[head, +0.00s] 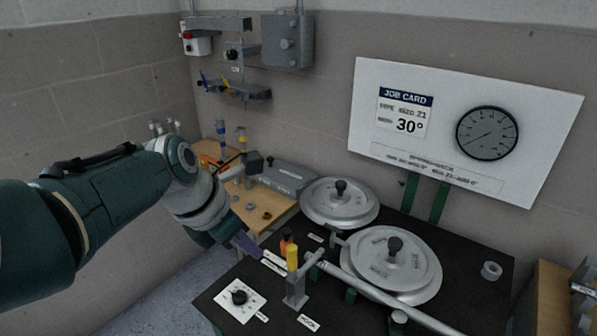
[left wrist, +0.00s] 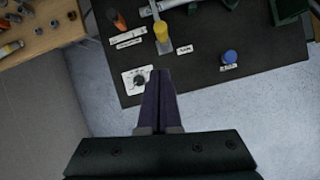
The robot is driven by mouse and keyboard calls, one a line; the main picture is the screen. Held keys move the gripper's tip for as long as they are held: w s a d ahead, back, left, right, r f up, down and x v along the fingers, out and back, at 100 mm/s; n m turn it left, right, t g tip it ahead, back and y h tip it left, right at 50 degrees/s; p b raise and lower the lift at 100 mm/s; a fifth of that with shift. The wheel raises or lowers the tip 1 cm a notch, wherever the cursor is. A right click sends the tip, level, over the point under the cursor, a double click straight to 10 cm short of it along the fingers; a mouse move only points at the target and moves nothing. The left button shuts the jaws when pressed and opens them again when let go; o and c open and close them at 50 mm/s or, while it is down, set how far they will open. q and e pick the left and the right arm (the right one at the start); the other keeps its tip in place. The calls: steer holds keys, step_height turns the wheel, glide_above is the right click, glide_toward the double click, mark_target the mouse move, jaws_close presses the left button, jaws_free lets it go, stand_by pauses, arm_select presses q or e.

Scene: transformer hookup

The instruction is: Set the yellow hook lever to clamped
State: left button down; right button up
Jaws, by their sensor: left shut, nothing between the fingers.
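The yellow hook lever (head: 292,258) stands roughly upright on a grey bracket at the front of the black bench (head: 330,275). A label that seems to read HOOK lies in front of it. In the left wrist view the lever's yellow grip (left wrist: 161,33) shows near the top, beyond the fingertips. My left gripper (head: 246,243) is shut and empty, with dark purple fingers. It is to the left of the lever and apart from it. In the left wrist view my left gripper (left wrist: 158,76) points toward the lever. My right gripper is not in view.
An orange handle (head: 286,240) stands close behind the lever. A white dial plate (head: 240,298) lies left of it. A long pipe (head: 380,292) and two round metal discs (head: 392,257) fill the right. A blue knob (left wrist: 229,57) sits near the bench edge. A wooden table (head: 262,212) stands behind.

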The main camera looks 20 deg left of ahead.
arm_select(q)
steer(key=shift+w+p+v, duration=0.15)
steer(key=shift+p+v, duration=0.15)
steer(key=shift+v, duration=0.55)
steer(key=shift+w+p+v, duration=0.1)
steer(key=shift+p+v, duration=0.2)
steer(key=shift+v, duration=0.6)
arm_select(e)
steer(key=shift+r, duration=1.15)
arm_select(q)
steer(key=shift+r, duration=0.1)
steer(key=s+a+m+y, duration=0.2)
steer(key=s+a+m, duration=0.3)
steer(key=s+m, duration=0.6)
steer(key=s+d+r+m+g, duration=0.1)
steer(key=s+d+r+m, duration=0.2)
steer(key=s+m, duration=0.55)
steer(key=s+d+r+m, duration=0.3)
steer(key=s+m, duration=0.3)
steer(key=m, duration=0.5)
step_height(320, 180, up, 22)
steer(key=s+m+p, duration=0.1)
steer(key=p, duration=2)
steer(key=shift+d+r, duration=0.15)
steer(key=shift+d, duration=0.1)
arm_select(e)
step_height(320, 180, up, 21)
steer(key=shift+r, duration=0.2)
